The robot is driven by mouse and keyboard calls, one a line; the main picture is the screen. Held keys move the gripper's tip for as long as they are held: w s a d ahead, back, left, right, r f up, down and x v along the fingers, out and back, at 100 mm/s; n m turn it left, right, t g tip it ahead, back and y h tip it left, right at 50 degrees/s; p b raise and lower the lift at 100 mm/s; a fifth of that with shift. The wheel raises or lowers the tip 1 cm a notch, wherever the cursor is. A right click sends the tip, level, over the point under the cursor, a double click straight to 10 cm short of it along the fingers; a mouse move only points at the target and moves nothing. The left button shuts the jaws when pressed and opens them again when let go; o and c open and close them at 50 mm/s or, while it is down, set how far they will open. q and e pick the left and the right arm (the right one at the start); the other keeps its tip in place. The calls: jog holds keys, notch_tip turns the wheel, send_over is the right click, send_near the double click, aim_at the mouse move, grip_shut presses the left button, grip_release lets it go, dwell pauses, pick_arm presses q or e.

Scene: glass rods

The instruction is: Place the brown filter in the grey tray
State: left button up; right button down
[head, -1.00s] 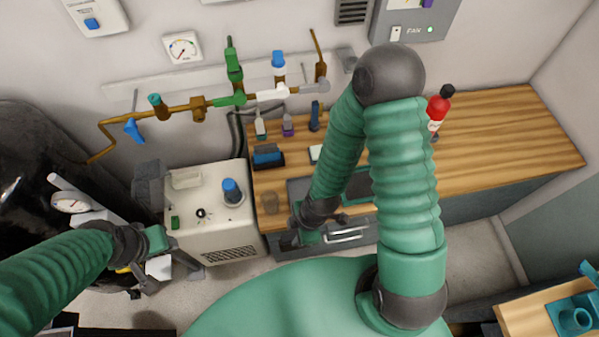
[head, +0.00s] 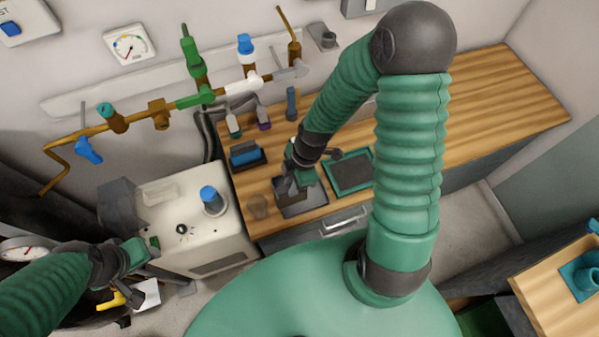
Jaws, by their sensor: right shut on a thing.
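My right gripper (head: 288,188) is over the grey tray (head: 316,203) on the wooden bench. It is shut on a small dark thing (head: 291,196), mostly hidden by the fingers; I cannot tell whether this is the brown filter or whether it touches the tray.
A green-rimmed dark mat or tray (head: 350,172) lies right of the grey tray. A blue-topped block (head: 246,156) and several small bottles stand behind. The white machine (head: 178,205) adjoins the bench. The bench's right part is clear.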

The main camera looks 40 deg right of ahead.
pick_arm(q)
jog(key=shift+p+v, duration=0.75)
jog(key=shift+v, duration=0.4)
pick_arm(e)
jog(key=w+d+f, duration=0.2)
jog(key=d+f, duration=0.2)
jog(key=shift+w+d, duration=0.25)
jog(key=shift+d, duration=0.15)
jog(key=c, duration=1.7)
grip_release()
jog(key=o, duration=0.4)
pick_arm(q)
jog(key=shift+s+d, duration=0.1)
pick_arm(e)
jog(key=shift+o, duration=0.2)
